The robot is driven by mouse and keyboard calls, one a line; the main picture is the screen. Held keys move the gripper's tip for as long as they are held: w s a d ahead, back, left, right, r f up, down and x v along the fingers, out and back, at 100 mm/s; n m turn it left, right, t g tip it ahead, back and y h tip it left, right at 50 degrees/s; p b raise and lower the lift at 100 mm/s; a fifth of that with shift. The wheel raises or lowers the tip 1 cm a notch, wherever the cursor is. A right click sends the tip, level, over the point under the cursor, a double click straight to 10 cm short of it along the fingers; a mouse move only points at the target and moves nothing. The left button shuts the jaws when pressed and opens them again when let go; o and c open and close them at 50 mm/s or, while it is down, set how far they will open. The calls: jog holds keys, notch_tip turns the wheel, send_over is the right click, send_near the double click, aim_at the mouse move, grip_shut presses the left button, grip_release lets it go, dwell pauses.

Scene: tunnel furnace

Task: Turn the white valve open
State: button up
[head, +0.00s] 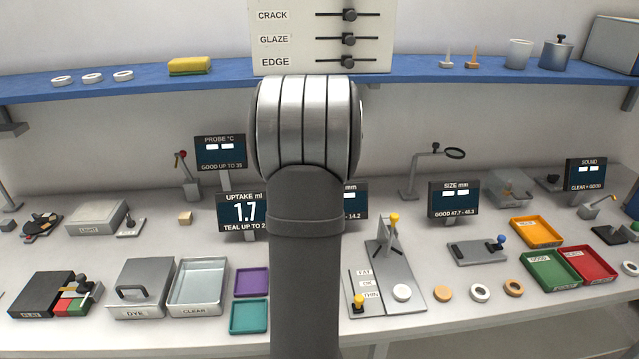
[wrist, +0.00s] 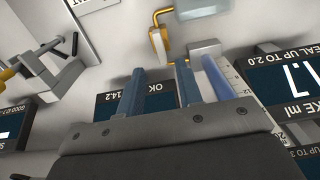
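My gripper (wrist: 160,68) shows in the wrist view with its two blue-grey fingers apart and nothing visible between them. In the head view it is hidden behind my own arm. Just right of the fingers in the wrist view is a blue tube (wrist: 216,78) beside a white graduated scale (wrist: 238,82). A grey block (wrist: 205,48) is at the tube's end, close to the right finger; I cannot tell whether they touch. An orange bent piece (wrist: 158,38) is beyond the fingertips.
The uptake display (head: 243,212) reads 1.7. My arm hides the middle of the bench. A clear tray (head: 200,284), purple tray (head: 252,281) and teal tray (head: 249,317) lie left of it. A grey lever stand (head: 410,270) stands right. The blue shelf (head: 200,82) runs behind.

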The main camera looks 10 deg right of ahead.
notch_tip(320, 180, up, 11)
jog(key=shift+f, duration=0.1)
dwell(0.4)
notch_tip(320, 180, down, 17)
jog(key=shift+f, duration=0.15)
dwell(0.5)
